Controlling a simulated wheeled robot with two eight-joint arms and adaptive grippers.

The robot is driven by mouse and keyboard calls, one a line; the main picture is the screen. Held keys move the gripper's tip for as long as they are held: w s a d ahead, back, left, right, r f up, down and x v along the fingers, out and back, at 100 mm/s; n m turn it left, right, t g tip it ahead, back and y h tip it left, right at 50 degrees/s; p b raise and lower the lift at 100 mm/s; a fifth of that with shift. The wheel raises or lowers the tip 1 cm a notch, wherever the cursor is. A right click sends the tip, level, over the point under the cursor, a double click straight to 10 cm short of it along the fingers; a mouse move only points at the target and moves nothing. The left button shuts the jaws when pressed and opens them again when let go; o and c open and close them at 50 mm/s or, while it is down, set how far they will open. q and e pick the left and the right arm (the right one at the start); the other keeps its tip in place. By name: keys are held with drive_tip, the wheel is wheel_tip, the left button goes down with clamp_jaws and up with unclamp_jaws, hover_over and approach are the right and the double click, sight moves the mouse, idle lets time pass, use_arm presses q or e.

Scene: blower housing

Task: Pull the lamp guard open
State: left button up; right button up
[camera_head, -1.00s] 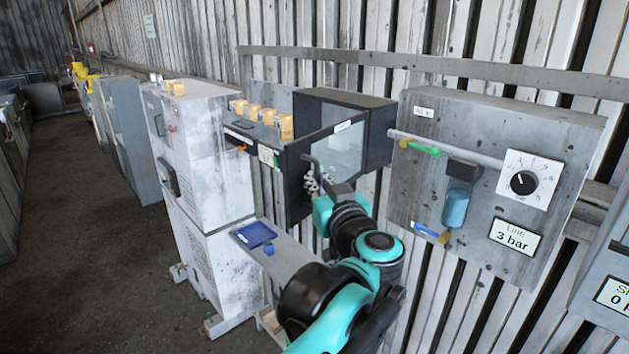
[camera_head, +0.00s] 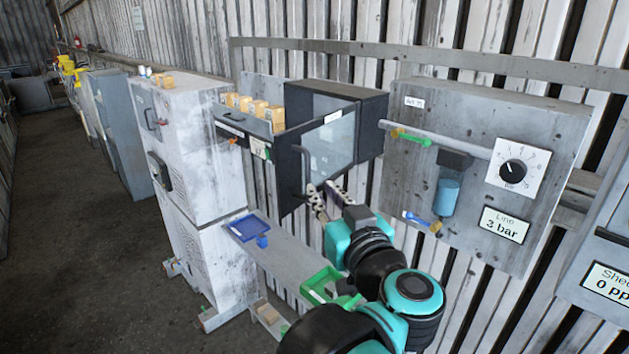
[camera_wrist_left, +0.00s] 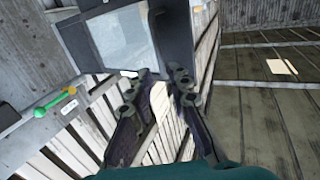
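The lamp guard (camera_head: 328,147) appears to be the dark-framed glazed door on the black wall box. It stands swung out from the box at an angle, with a dark bar handle (camera_head: 304,168) near its left edge. In the left wrist view the glazed door (camera_wrist_left: 122,38) fills the upper left. My left gripper (camera_head: 322,190) is just below and beside the handle, its fingers apart. In the left wrist view the gripper (camera_wrist_left: 160,78) shows a gap between its fingers with nothing clearly held. Whether a finger touches the door is unclear. My right gripper is out of view.
A grey panel with a dial (camera_head: 512,171) and a pipe (camera_head: 440,138) is right of the box. A drawer with yellow blocks (camera_head: 250,108) is at its left. A shelf with a blue tray (camera_head: 243,228) and a green tray (camera_head: 325,286) lies below.

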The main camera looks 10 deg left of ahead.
use_arm(q)
drive_tip(key=shift+v, duration=1.25)
drive_tip(key=shift+w+f, duration=0.1)
